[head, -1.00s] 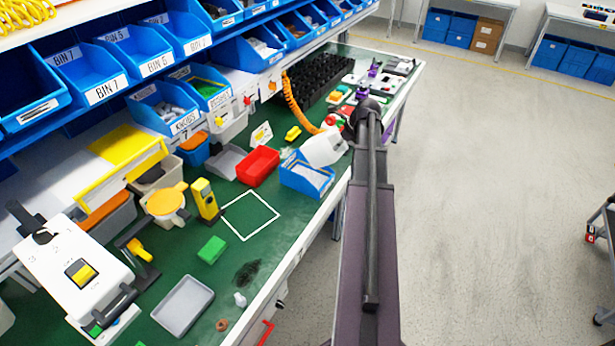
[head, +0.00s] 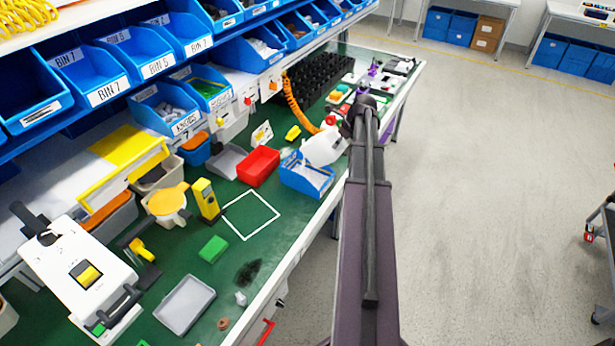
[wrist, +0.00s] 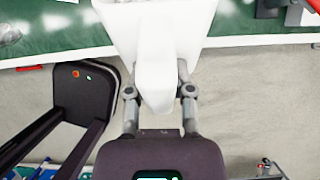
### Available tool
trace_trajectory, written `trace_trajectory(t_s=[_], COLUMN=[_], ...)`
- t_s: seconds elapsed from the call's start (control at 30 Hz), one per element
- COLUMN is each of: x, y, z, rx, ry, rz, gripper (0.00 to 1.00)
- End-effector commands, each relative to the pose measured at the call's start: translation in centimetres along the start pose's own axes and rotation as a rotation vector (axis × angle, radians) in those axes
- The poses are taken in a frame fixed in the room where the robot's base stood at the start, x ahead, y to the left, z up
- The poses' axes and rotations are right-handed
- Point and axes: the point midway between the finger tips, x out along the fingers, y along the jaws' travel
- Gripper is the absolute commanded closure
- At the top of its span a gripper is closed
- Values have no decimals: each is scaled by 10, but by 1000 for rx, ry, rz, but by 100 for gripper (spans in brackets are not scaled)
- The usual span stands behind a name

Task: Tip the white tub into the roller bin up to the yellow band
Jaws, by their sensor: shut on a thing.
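The white tub (head: 323,149) is in my gripper at the bench's right edge, and appears tilted in the head view. The wrist view shows the tub (wrist: 155,25) with its handle between my gripper's fingers (wrist: 157,82). My gripper is shut on this handle; in the head view my arm mostly hides it. A small blue bin (head: 302,183), which looks like the roller bin, stands on the bench just below the tub in the picture. Pale grey contents show inside it. I cannot make out a yellow band, its fill level or any pouring stream.
A red bin (head: 258,167) stands left of the blue bin. A yellow upright device (head: 206,199), a white outlined square (head: 250,215) and a grey tray (head: 184,304) are nearer.

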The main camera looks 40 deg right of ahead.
Motion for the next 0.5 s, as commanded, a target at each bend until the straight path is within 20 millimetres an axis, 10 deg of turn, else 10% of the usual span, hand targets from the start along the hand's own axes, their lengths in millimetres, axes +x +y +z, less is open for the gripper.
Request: trace_trajectory(t_s=[0.5], x=[-5], y=[0], z=[6], rx=[1], ry=[46], rz=[0], gripper=[100])
